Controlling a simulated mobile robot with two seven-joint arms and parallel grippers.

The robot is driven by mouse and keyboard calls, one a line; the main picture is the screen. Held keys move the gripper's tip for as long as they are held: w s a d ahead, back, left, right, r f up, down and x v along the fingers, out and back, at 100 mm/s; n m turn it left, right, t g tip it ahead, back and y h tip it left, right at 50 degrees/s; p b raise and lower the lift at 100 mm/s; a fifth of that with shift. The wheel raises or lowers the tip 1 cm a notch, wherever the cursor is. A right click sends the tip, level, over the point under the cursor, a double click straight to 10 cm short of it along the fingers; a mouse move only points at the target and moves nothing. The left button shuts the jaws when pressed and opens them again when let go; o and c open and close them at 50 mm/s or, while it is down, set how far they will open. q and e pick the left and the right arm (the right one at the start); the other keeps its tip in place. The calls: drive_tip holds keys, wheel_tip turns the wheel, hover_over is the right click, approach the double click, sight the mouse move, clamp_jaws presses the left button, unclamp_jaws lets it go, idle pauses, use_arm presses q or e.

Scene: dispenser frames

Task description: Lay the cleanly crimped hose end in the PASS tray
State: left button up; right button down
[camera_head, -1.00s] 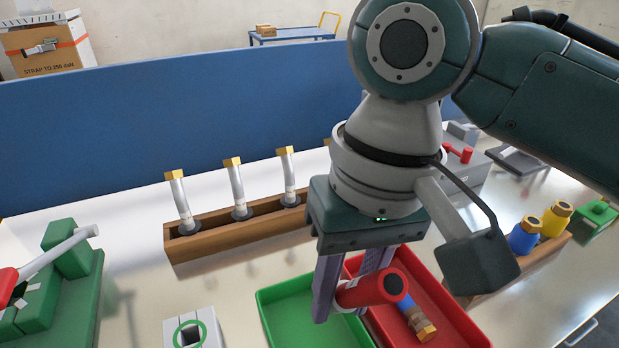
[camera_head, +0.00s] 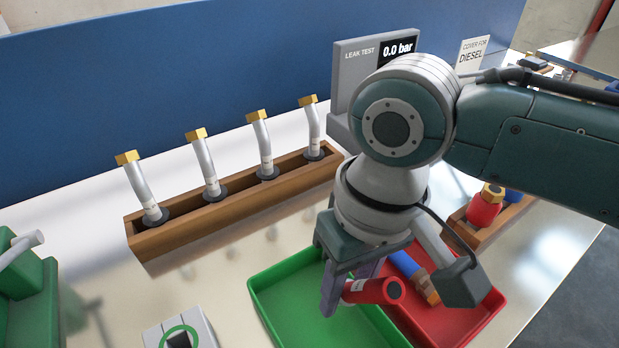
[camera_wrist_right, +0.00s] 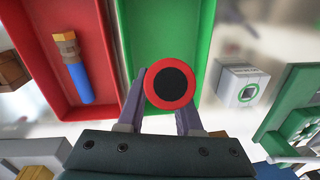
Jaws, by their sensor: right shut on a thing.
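My right gripper (camera_head: 345,294) is shut on a red hose end (camera_head: 374,291), holding it above the trays near the edge where green and red trays meet. In the right wrist view the red hose end (camera_wrist_right: 170,86) shows its round dark opening, between the fingers (camera_wrist_right: 163,110), with the green tray (camera_wrist_right: 135,40) behind it. The green tray (camera_head: 290,290) looks empty; no PASS label is readable. The red tray (camera_head: 482,312) holds a blue hose end with a brass fitting (camera_head: 408,266). The held piece's crimp is hidden. My left gripper is out of view.
A wooden rack (camera_head: 160,240) holds several silvery hoses with brass tops. A white block with a green ring (camera_head: 180,335) stands left of the green tray. A green machine (camera_head: 30,285) is at left. The leak tester (camera_head: 360,65) reads 0.0 bar. Another rack (camera_head: 515,215) holds coloured hose ends.

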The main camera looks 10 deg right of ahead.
drive_tip(key=shift+f, duration=0.15)
drive_tip(key=c, duration=0.5)
unclamp_jaws()
